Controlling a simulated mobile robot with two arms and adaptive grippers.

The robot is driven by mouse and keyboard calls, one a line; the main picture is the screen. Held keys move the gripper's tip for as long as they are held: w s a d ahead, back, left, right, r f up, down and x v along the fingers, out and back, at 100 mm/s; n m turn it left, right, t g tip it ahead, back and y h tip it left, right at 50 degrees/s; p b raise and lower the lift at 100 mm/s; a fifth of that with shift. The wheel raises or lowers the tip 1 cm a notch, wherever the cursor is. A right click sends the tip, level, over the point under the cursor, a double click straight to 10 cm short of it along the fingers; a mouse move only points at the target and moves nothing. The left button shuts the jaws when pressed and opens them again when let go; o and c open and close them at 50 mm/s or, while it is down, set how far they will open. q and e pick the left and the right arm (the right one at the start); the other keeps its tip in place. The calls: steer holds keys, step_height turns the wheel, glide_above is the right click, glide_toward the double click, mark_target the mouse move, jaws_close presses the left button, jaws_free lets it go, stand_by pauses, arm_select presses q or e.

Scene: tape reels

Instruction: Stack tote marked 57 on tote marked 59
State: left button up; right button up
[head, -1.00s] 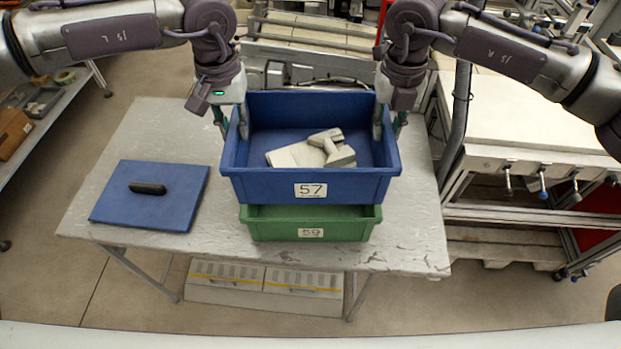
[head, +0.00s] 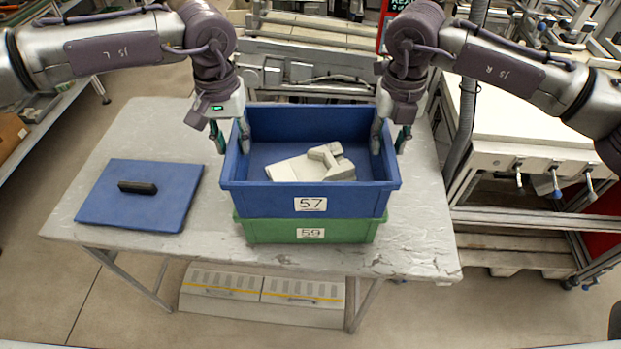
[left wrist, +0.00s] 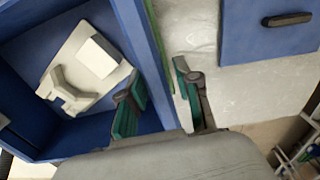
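The blue tote marked 57 (head: 275,201) sits upright on the green tote marked 59 (head: 275,231), with no gap visible between them at the front. My left gripper (head: 231,138) straddles the left wall of the blue tote, one finger inside and one outside. In the left wrist view its fingers (left wrist: 160,98) stand wider apart than the wall (left wrist: 150,45), so it is open. My right gripper (head: 390,140) straddles the right wall the same way and looks open. Most of the green tote is hidden under the blue one.
Pale grey parts (head: 300,169) lie inside the blue tote. A blue lid (head: 150,205) with a black handle (head: 137,187) lies on the grey table (head: 215,249) to the left. A white-topped bench (head: 520,125) stands to the right. The table between lid and totes is clear.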

arm_select(q)
steer(key=shift+o, duration=0.5)
steer(key=shift+d, duration=0.1)
arm_select(e)
steer(key=shift+o, duration=0.5)
steer(key=shift+a, duration=0.15)
arm_select(q)
steer(key=shift+r, duration=0.1)
steer(key=shift+r, duration=0.2)
arm_select(e)
steer(key=shift+r, duration=0.2)
arm_select(q)
step_height(320, 180, up, 11)
steer(key=shift+r, duration=0.2)
arm_select(e)
step_height(320, 180, up, 12)
steer(key=shift+f, duration=0.15)
